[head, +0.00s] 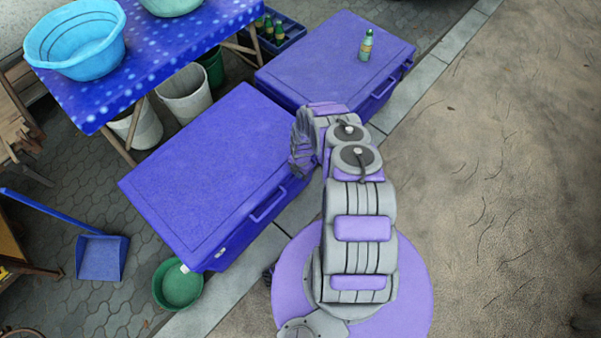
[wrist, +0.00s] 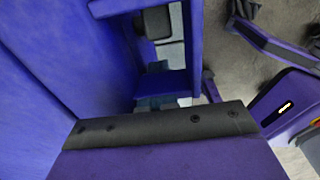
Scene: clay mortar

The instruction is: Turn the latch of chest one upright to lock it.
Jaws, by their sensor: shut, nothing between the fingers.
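Two blue chests stand side by side; I cannot tell which is chest one. The nearer chest (head: 200,170) has its lid down and a handle (head: 268,205) on its front. A small pale fitting (head: 221,252) shows low on that front, too small to read as a latch or its angle. The farther chest (head: 320,55) is also closed, with a front handle (head: 384,88). My gripper (head: 301,145) is shut and empty beside the nearer chest's right end, near the gap between the chests. In the wrist view a blue chest wall (wrist: 50,60) fills the left.
A green-capped bottle (head: 366,46) stands on the farther chest. A table (head: 150,45) with basins is behind, with buckets beneath. A green bowl (head: 178,287) and blue dustpan (head: 102,257) lie left. Open sandy ground (head: 500,200) is on the right.

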